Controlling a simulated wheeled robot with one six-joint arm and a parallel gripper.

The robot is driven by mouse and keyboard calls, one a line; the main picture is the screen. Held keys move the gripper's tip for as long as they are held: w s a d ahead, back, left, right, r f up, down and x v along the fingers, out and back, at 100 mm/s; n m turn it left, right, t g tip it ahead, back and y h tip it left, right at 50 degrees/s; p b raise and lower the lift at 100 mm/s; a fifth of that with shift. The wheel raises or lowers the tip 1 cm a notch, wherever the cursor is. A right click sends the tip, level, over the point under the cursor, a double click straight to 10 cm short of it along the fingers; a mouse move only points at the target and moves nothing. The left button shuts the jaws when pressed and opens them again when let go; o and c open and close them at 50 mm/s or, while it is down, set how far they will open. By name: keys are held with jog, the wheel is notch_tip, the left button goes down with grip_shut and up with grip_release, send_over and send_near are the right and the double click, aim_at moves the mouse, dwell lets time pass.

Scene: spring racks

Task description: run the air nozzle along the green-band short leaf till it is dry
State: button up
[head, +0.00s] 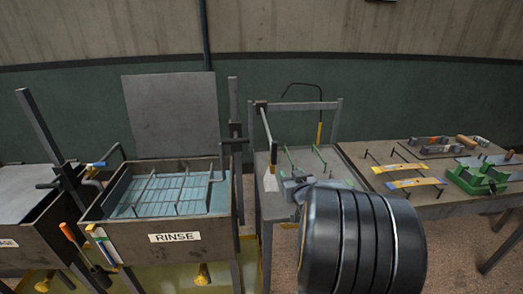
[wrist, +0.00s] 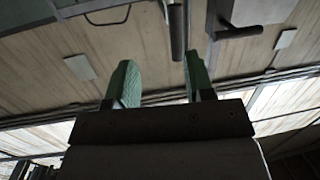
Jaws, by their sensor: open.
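My gripper (wrist: 158,72) is open and empty in the wrist view, its two green-faced fingers apart and pointing up towards the ceiling. In the head view my dark arm covers the front of the middle bench, and I cannot make out the fingers clearly. A black hose (head: 301,84) arches over the frame behind that bench and ends in a yellow piece (head: 319,133), which looks like the air nozzle. It hangs apart from my arm. Two thin green posts (head: 290,157) stand on the bench. I cannot pick out the green-band short leaf; my arm may hide it.
The rinse tank (head: 174,240) with a wire rack stands left of the middle bench (head: 272,211). The right table (head: 434,208) holds flat leaves (head: 416,183) with yellow and blue parts, thin dark posts and a green fixture (head: 480,180). A dark rod (wrist: 177,32) shows overhead in the wrist view.

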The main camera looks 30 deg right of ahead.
aim_at(275, 153)
jog(key=shift+t+y, duration=0.4)
jog(key=shift+t, duration=0.5)
jog(key=p+x, duration=0.1)
jog(key=x, duration=0.3)
jog(key=a+r+p+x, duration=0.1)
jog(key=x, duration=0.4)
jog(key=r+p+x, duration=0.1)
jog(key=x, duration=0.3)
jog(key=shift+w+a, duration=0.1)
jog(key=shift+w, duration=0.45)
grip_shut()
